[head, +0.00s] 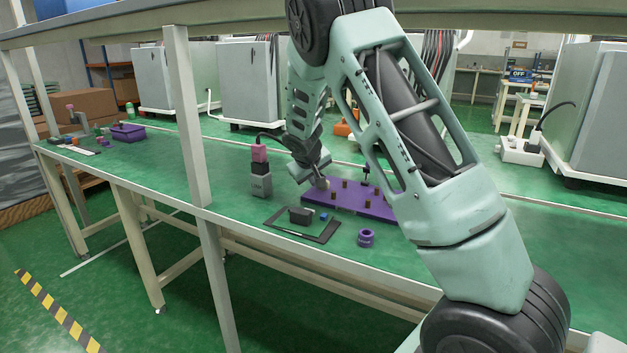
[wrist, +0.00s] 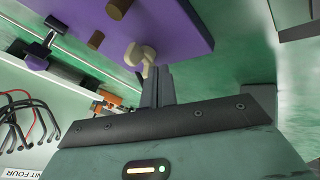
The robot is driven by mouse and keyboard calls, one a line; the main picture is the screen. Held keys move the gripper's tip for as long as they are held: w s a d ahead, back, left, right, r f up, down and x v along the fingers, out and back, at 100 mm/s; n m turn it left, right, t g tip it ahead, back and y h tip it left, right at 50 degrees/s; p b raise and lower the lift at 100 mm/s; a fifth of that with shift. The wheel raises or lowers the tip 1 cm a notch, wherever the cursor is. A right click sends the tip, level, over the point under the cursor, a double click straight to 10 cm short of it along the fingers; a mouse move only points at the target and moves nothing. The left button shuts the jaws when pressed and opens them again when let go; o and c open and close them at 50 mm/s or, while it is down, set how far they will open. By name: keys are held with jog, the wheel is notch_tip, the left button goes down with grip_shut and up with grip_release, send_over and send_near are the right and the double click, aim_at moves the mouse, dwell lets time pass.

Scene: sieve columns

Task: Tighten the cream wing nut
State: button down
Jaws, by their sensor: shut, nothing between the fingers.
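The cream wing nut (wrist: 139,54) is at the edge of the purple plate (wrist: 185,22) in the wrist view, with one wing raised. My gripper (wrist: 158,74) is shut and empty, its fingertips right beside the wing nut. I cannot tell whether they touch it. In the head view my gripper (head: 321,180) is low over the left end of the purple plate (head: 352,205). The wing nut is too small there to make out clearly. Brown posts (wrist: 97,40) stand on the plate.
A grey block with a pink top (head: 260,170) stands left of the plate on the green bench. A dark tray (head: 325,236) with small parts and a purple ring piece (head: 366,238) lie in front. A bench upright (head: 186,115) rises at the left.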

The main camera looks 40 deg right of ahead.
jog(key=shift+w+m+g, duration=0.15)
jog(key=shift+m+g, duration=0.15)
jog(key=shift+m, duration=0.3)
jog(key=shift+w+m+g+h, duration=0.3)
jog(key=shift+m+g+h, duration=0.15)
jog(key=shift+m, duration=0.35)
jog(key=m, duration=0.1)
jog(key=g+p, duration=0.1)
jog(key=m+g, duration=0.1)
jog(key=shift+w+d+r+m+h, duration=0.15)
jog(key=shift+w+d+m+h, duration=0.1)
jog(key=shift+w+d+m, duration=0.05)
jog(key=m+p, duration=0.1)
jog(key=m+g+p, duration=0.2)
jog(key=shift+w+d+m, duration=0.3)
jog(key=shift+d+m, duration=0.1)
jog(key=m+g+p, duration=0.1)
jog(key=m, duration=0.1)
jog(key=shift+w+d+m+g+p, duration=0.1)
jog(key=shift+d+m+g+p, duration=0.2)
jog(key=shift+g+p, duration=0.05)
jog(key=shift+d, duration=0.2)
